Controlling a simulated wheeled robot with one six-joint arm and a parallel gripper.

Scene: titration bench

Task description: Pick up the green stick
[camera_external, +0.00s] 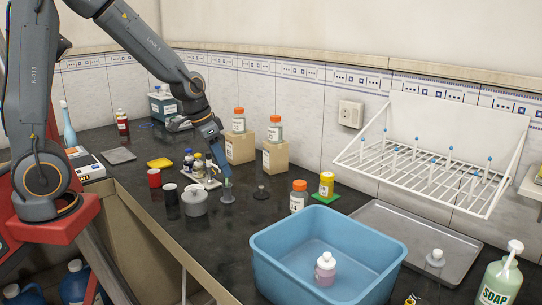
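A small greenish upright piece (227,184) stands on a dark round base on the black bench, left of centre. It may be the green stick, but it is too small to be sure. My gripper (224,170) points down from the upper left, with its tips right at or just above the top of this piece. I cannot tell whether the fingers are around it, touching it or apart from it, nor whether they are open or shut.
Small bottles (197,168) on a tray and a grey pot (194,200) crowd the left side. A dark stopper-like piece (261,192) stands to the right. Orange-capped jars (298,196), a blue basin (275,270) and a metal tray (460,262) lie farther right.

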